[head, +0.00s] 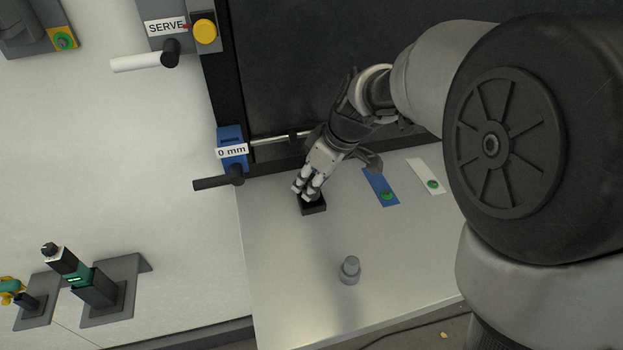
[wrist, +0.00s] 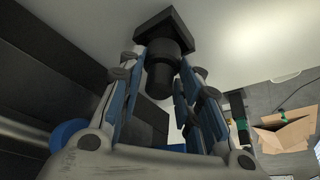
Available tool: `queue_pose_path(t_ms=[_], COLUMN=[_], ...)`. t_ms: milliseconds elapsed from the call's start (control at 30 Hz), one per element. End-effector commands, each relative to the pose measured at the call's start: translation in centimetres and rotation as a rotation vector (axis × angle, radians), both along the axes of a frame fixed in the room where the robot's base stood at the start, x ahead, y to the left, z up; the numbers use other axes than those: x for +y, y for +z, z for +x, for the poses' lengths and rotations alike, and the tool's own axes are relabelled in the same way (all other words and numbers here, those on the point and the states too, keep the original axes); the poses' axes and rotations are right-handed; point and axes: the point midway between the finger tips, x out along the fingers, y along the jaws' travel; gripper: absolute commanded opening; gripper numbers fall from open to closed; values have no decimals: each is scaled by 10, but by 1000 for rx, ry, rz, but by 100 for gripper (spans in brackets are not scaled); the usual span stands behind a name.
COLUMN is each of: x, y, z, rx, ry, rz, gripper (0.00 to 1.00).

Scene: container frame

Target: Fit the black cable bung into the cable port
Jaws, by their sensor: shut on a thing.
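The black cable bung (wrist: 160,76) is a dark stepped cylinder between my gripper's fingers in the wrist view. A black square block (wrist: 167,31) is at its far end, and also shows below the fingertips in the head view (head: 314,207). I cannot tell whether the block is part of the bung or a separate holder under it. My gripper (head: 307,190) points down over the pale shelf, shut on the bung. It also shows in the wrist view (wrist: 163,62). The fingers hide the bung in the head view. I cannot identify the cable port with certainty.
A grey stepped cylinder (head: 349,270) stands on the shelf (head: 275,290). Blue (head: 380,187) and white (head: 425,176) strips with green dots lie right of my gripper. The shelf's front is mostly clear.

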Motion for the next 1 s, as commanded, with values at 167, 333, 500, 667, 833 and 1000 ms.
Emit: queue_pose_path(t_ms=[167,333,500,667,833,1000], x=[0,0,0,0,0,0], y=[-6,-10,-14,-17,-22,-24], z=[0,0,0,0,0,0], rx=[0,0,0,0,0,0], ry=[0,0,0,0,0,0], rz=[0,0,0,0,0,0], gripper=[8,8,8,8,8,34])
